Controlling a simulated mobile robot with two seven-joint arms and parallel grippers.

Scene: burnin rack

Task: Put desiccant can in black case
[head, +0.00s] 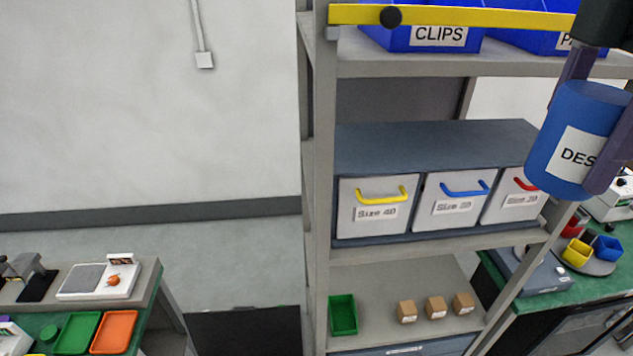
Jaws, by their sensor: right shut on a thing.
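The desiccant can (575,120) is a blue cylinder with a white label reading "DES", the rest of it covered. It is at the upper right of the head view, slightly tilted. My right gripper (590,138) comes down from the top right corner and is shut on the can, with one finger across the label's right side. The can is held in the air in front of the rack's right side. A black boxy shape (245,332) stands low at the bottom centre, cut by the frame edge; I cannot tell whether it is the black case. My left gripper is out of view.
A grey shelf rack (319,200) holds blue bins, white drawers with coloured handles, a green bin (343,314) and small cardboard boxes. A yellow bar (460,16) crosses its top. Green-topped benches stand at both sides. Open floor (225,265) lies left of the rack.

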